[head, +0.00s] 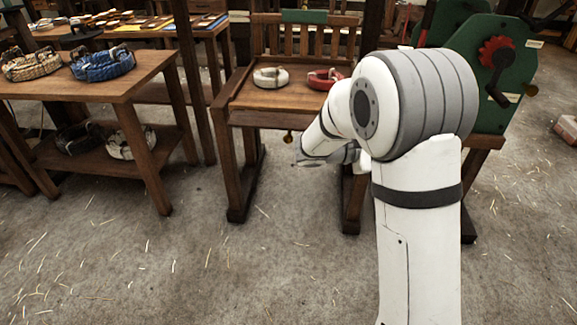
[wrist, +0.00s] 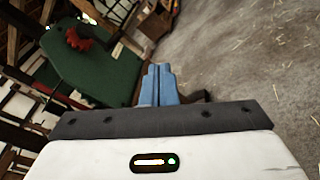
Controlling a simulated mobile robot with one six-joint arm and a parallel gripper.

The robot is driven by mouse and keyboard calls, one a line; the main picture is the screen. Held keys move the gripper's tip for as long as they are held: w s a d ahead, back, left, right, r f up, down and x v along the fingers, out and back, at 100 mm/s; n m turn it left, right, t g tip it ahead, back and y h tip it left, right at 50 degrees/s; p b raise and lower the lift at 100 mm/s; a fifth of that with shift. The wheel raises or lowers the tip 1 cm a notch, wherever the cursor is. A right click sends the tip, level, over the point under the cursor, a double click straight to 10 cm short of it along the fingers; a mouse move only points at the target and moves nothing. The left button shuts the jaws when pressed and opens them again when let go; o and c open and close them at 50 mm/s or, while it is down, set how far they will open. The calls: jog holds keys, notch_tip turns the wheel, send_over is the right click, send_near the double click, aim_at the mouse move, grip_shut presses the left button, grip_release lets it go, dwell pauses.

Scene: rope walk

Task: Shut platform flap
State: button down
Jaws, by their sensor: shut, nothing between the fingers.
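A wooden platform (head: 250,100) with a slatted back stands at the upper middle of the head view. Its board looks flat, and a brass knob (head: 289,136) shows below its front edge. I cannot tell for sure which part is the flap or how far it is open. My gripper (wrist: 158,84) is shut and empty in the wrist view, its blue fingers side by side. In the head view, my white arm hides the platform's right side, and my wrist end is low in front of it, below and right of the knob.
A white coil (head: 270,77) and a red coil (head: 324,79) lie on the platform. A green machine (head: 505,70) with a red gear and crank stands at right; it also shows in the wrist view (wrist: 100,72). A rope table (head: 110,84) stands left. The foreground floor is clear except for straw.

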jog(key=w+a+f+n+t+h+b, duration=0.2)
jog(key=w+a+f+n+t+b, duration=0.35)
jog(key=w+a+f, duration=0.3)
jog(key=w+a+f+n+t+y+b, duration=0.2)
jog(key=a+f+n+t+y+b, duration=0.35)
jog(key=a+f+t, duration=0.4)
jog(key=w+a+f+n+t+y+b, duration=0.2)
jog(key=a+f+n+t+y+b, duration=0.2)
jog(key=a+f+n+t+y, duration=0.55)
jog(key=w+r+m+g+h+p, duration=0.2)
jog(key=w+r+m+p, duration=0.1)
jog(key=w+r, duration=0.4)
jog(key=shift+a+r+h+p, duration=0.3)
jog(key=shift+a+r+p, duration=0.15)
jog(key=shift+r, duration=0.5)
jog(key=shift+g, duration=0.25)
